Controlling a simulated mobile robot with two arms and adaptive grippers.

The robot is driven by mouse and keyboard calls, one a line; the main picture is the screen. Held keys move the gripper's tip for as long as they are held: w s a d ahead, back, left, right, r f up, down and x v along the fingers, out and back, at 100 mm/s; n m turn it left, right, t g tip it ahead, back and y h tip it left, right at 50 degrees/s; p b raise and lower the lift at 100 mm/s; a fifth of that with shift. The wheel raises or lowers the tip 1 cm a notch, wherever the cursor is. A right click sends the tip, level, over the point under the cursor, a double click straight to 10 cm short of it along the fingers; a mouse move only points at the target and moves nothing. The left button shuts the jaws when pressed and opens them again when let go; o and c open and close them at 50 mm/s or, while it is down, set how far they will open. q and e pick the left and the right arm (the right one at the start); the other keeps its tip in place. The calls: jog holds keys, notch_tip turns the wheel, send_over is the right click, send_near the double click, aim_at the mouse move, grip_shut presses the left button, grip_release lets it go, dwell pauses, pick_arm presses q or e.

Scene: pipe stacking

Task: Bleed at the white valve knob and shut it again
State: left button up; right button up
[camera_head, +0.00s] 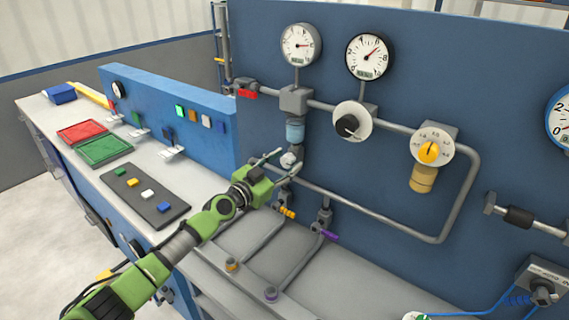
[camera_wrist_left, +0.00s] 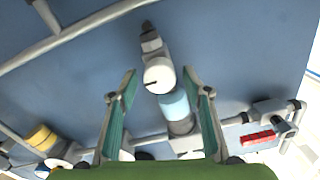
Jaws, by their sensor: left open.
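The white valve knob (camera_head: 288,159) sits on the pipe below a light-blue cylinder (camera_head: 295,130) on the blue panel. In the left wrist view the round white knob (camera_wrist_left: 159,76) shows a short dark mark on its face. My left gripper (camera_head: 287,162) is open, with green-lined fingers, in front of the panel at the knob. In the left wrist view the knob appears between the two fingertips (camera_wrist_left: 159,72), with a gap on each side. I cannot tell whether the tips are level with it in depth. My right gripper is not in view.
A red-handled valve (camera_head: 247,94) is left of the knob. Gauges (camera_head: 300,45), a black knob (camera_head: 348,126) and a yellow dial knob (camera_head: 429,152) are on the panel. Below are orange (camera_head: 287,212) and purple (camera_head: 329,235) handles. A bench with trays (camera_head: 104,150) stands left.

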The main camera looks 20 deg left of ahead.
pick_arm(q)
jog(key=c, duration=1.1)
jog(key=shift+n, duration=0.3)
jog(key=n+b, duration=0.1)
jog(key=n, duration=0.2)
jog(key=n+b, duration=0.1)
jog(key=n, duration=0.4)
jog(key=shift+a, duration=0.15)
jog(key=n, duration=0.4)
jog(key=shift+n+b, duration=0.3)
jog(key=shift+b, duration=0.1)
jog(key=n, duration=0.4)
jog(key=shift+w+a+f+n, duration=0.1)
jog(key=shift+f+n, duration=0.05)
jog(key=shift+n, duration=0.15)
jog(key=o, duration=1.1)
